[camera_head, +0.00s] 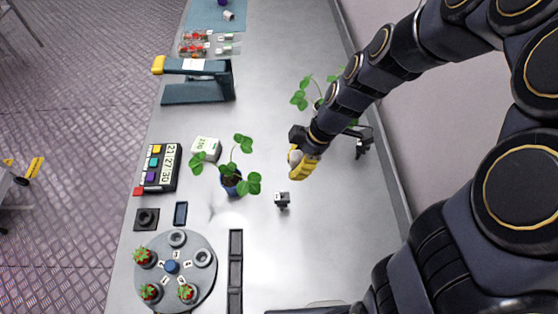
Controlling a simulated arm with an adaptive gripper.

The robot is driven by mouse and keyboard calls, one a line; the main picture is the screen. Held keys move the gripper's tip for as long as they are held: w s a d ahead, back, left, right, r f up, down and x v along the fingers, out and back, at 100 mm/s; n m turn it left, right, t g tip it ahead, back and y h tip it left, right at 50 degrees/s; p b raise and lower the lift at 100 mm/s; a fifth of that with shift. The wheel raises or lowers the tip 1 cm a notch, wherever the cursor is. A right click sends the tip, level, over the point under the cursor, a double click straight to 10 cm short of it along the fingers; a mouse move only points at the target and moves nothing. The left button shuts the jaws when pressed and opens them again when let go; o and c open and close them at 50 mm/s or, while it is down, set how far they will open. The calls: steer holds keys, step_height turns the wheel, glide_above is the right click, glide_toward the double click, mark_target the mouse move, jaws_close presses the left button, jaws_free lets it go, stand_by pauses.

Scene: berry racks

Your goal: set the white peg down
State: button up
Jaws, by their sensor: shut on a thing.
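My gripper (302,165) has yellow fingertips and is over the middle of the grey table (285,250). It is shut on the white peg (294,157), which shows only as a small pale rounded end at the fingers' left side. The rest of the peg is hidden by the fingers and the wrist. I cannot tell from this one view how high the peg is above the table, or whether it touches it.
A small grey block (282,200) stands just below my gripper. A potted plant (230,184) is to the left; another plant (302,95) is behind my arm.

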step_height(320, 180, down, 5)
glide_above(277, 162)
steer(key=f, duration=0.9)
steer(key=shift+s+d+f, duration=0.2)
steer(key=shift+d+f, duration=0.05)
steer(key=shift+d, duration=0.15)
steer(key=shift+w+f, duration=0.2)
steer(key=shift+f, duration=1.55)
steer(key=shift+f, duration=0.1)
steer(key=shift+f, duration=0.1)
steer(key=o, duration=0.7)
steer(key=shift+o, duration=0.2)
